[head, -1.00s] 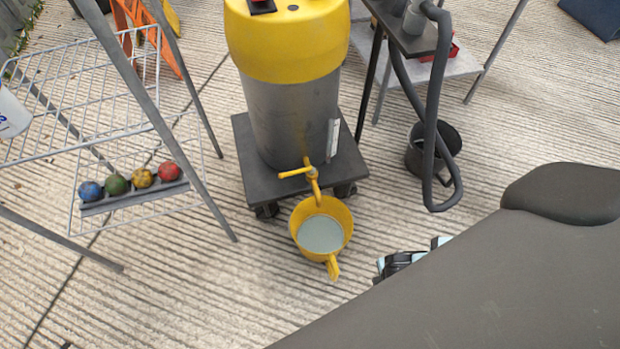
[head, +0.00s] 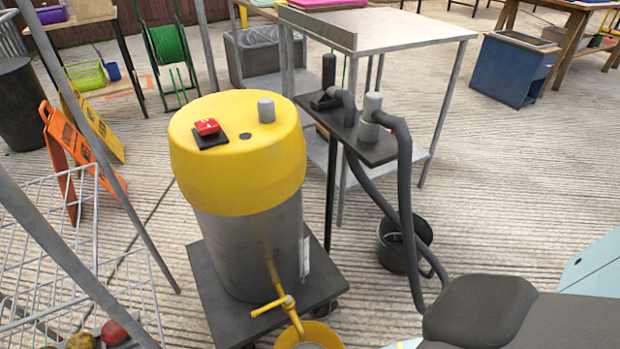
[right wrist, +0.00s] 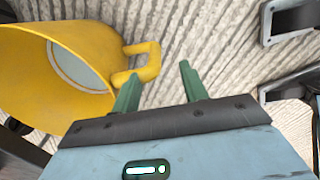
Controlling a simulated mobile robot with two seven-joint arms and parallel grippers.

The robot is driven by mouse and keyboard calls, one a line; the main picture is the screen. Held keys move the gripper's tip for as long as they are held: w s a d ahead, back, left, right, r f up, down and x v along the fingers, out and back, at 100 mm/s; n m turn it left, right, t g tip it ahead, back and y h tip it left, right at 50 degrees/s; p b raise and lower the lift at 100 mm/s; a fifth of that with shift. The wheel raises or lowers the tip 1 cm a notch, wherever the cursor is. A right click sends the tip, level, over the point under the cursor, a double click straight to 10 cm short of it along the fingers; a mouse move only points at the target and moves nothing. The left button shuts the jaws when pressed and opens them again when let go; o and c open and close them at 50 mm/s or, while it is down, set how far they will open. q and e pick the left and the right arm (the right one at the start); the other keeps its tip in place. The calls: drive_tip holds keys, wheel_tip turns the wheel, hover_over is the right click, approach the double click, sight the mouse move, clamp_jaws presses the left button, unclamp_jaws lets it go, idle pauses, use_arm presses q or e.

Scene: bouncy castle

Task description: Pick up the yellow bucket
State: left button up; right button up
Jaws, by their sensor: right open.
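The yellow bucket (head: 312,337) shows only as a rim at the bottom edge of the head view, under the yellow tap (head: 284,306) of the yellow-topped grey tank (head: 240,190). In the right wrist view the bucket (right wrist: 60,72) is at the left, with greyish liquid inside and its yellow handle (right wrist: 146,62) pointing toward my gripper. My right gripper (right wrist: 158,90) is open, its green fingers apart, close to the handle. The handle lies near and beyond the left fingertip; I cannot tell whether they touch. Nothing is between the fingers. My left gripper is in neither view.
The tank stands on a dark wheeled base (head: 215,305). A black pot (head: 400,245) and dark hoses (head: 405,190) are to its right, beside a metal table (head: 380,35). A wire rack (head: 70,240) stands at the left.

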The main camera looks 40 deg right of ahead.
drive_tip(key=shift+w+d+f+b, duration=0.1)
drive_tip(key=shift+w+f+b, duration=0.05)
drive_tip(key=shift+f+b, duration=0.95)
drive_tip(key=shift+w+d+f+b, duration=0.15)
drive_tip(key=shift+f+b, duration=0.55)
drive_tip(key=shift+f, duration=0.8)
drive_tip(key=shift+r, duration=0.1)
drive_tip(key=shift+c, duration=0.4)
drive_tip(key=c, duration=0.5)
drive_tip(key=shift+a, duration=0.1)
clamp_jaws()
drive_tip(key=shift+w, duration=0.1)
